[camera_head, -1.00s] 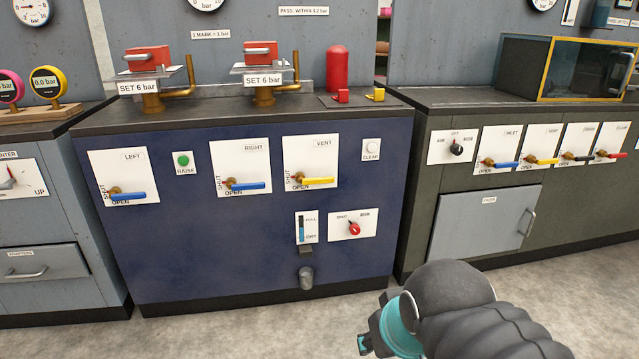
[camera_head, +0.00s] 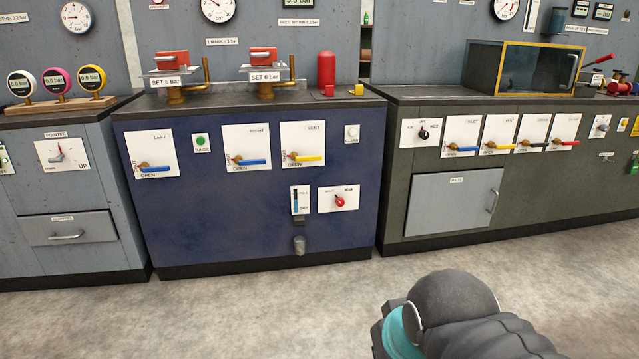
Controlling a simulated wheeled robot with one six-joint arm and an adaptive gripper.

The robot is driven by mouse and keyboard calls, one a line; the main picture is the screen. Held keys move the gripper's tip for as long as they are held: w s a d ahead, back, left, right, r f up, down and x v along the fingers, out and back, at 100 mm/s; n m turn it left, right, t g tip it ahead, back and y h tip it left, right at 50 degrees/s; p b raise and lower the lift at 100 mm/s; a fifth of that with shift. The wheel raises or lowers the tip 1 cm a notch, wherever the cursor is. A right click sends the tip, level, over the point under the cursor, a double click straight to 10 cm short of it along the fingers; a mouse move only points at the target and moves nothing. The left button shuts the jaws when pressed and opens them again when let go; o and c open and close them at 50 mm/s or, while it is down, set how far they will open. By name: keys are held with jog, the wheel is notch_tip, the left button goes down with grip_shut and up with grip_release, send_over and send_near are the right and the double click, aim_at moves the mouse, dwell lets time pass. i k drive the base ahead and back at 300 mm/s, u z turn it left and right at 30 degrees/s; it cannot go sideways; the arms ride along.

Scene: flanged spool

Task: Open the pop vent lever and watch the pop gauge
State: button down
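The blue cabinet carries a white VENT plate with a yellow lever (camera_head: 309,158), which lies level and points right, just above the word OPEN. A white round dial gauge (camera_head: 218,8) hangs on the panel above this cabinet, partly cut off by the top edge; its reading is too small to tell. I cannot tell for sure that these are the pop vent lever and pop gauge. My gripper (camera_head: 384,333) is low in the picture, well in front of and below the cabinet, touching nothing visible. Its fingers are mostly hidden by my dark wrist.
Blue LEFT (camera_head: 158,168) and RIGHT (camera_head: 255,162) levers share the cabinet. The right bench has another yellow lever (camera_head: 500,148) among several levers, and a glass-fronted box (camera_head: 540,70). Colored gauges (camera_head: 57,84) stand at left. The floor (camera_head: 230,315) in front is clear.

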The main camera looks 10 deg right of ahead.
aim_at(294, 156)
jog(key=k, duration=0.4)
jog(key=u, duration=0.6)
jog(key=i, duration=0.7)
jog(key=u, duration=0.45)
jog(key=i, duration=0.75)
jog(key=z, duration=0.7)
jog(key=i, duration=0.55)
jog(key=z, duration=0.4)
